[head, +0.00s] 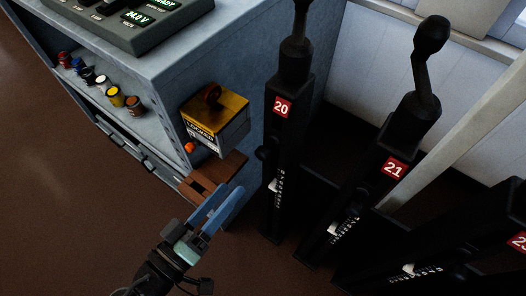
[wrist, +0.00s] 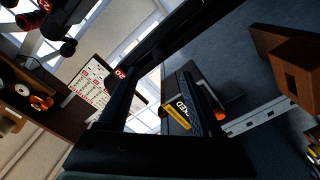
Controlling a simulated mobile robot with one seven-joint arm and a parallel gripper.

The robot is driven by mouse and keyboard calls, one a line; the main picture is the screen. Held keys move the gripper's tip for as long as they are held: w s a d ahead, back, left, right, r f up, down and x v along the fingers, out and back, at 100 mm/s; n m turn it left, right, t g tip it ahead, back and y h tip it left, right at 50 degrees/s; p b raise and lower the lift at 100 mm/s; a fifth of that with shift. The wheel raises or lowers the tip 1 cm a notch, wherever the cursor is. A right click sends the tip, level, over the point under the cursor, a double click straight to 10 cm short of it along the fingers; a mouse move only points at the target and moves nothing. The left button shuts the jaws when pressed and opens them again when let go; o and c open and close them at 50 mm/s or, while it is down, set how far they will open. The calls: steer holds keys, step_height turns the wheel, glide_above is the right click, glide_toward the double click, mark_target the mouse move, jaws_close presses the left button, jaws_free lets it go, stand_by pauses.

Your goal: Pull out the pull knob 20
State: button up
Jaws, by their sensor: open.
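Lever post 20 (head: 287,150) is a black upright post with a red "20" plate (head: 281,107) in the head view. A round black knob (head: 262,154) sticks out from its left side, below the plate; I take this for pull knob 20. My gripper (head: 231,194) is open and empty, with bluish fingers. In the picture it is below and left of the knob, apart from it. In the wrist view, dark gripper fingers frame the middle. I cannot make out knob 20 for certain there.
A grey box with a yellow top (head: 215,115) and an orange knob (head: 189,147) is on the cabinet (head: 160,75) side, near the gripper. A brown wooden piece (head: 213,177) lies below it. Lever post 21 (head: 385,160) stands to the right. Brown floor (head: 70,210) is clear at left.

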mark_target(259, 157)
steer(key=x, duration=1.1)
jaws_close()
stand_by(1.1)
